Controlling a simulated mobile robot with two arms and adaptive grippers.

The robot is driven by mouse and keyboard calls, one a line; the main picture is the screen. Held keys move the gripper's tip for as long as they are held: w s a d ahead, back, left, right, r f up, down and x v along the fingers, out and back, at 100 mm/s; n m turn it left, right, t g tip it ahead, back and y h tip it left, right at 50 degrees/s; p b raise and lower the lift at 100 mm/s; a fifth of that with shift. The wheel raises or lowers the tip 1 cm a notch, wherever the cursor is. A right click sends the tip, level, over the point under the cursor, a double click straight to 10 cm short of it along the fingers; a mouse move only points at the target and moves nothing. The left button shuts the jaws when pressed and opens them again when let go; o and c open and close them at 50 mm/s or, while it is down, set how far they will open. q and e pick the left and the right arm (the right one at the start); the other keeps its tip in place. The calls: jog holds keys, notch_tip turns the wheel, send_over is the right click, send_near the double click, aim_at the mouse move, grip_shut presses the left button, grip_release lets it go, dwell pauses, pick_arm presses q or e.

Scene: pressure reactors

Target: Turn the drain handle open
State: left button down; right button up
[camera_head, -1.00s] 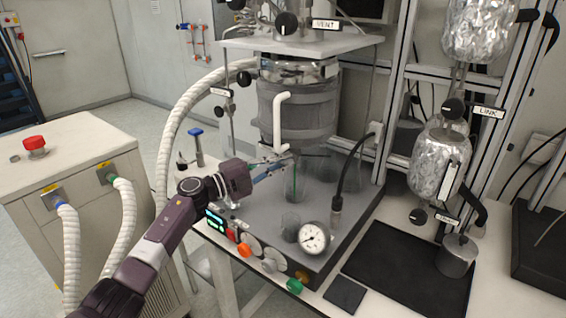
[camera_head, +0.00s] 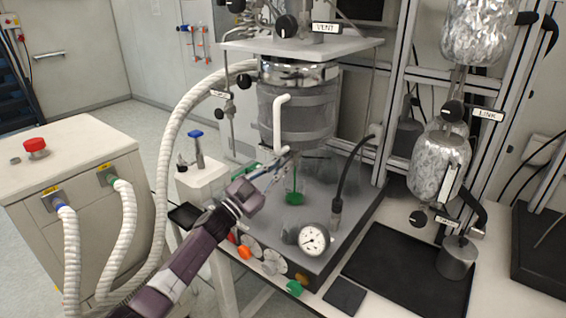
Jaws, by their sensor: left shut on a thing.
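The reactor vessel (camera_head: 300,108) is a jacketed cylinder with a steel upper band, hung under a grey plate. My left gripper (camera_head: 279,166) reaches its lower end from the left. It is shut at the vessel's underside, on what seems to be the drain handle, which is mostly hidden by the fingers. The handle's exact angle cannot be told. Below, a thin green streak runs down to a green patch (camera_head: 294,198) at the bottom of what looks like a clear glass container. My right gripper is not in view.
A round gauge (camera_head: 313,239) and coloured knobs line the base's front. A black cable (camera_head: 349,172) rises at right.

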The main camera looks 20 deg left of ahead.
pick_arm(q)
jog(key=n+t+y, duration=0.1)
jog(key=n, duration=0.2)
jog(key=n+t+y+p, duration=0.1)
jog(key=n+y, duration=0.1)
jog(key=n, duration=0.2)
jog(key=shift+f, duration=0.2)
jog(key=shift+n, duration=0.3)
jog(key=shift+y, duration=0.4)
jog(key=c, duration=2)
grip_release()
jog(key=shift+r, duration=0.1)
jog(key=shift+s, duration=0.1)
jog(key=v, duration=1.2)
jog(key=shift+a, duration=0.1)
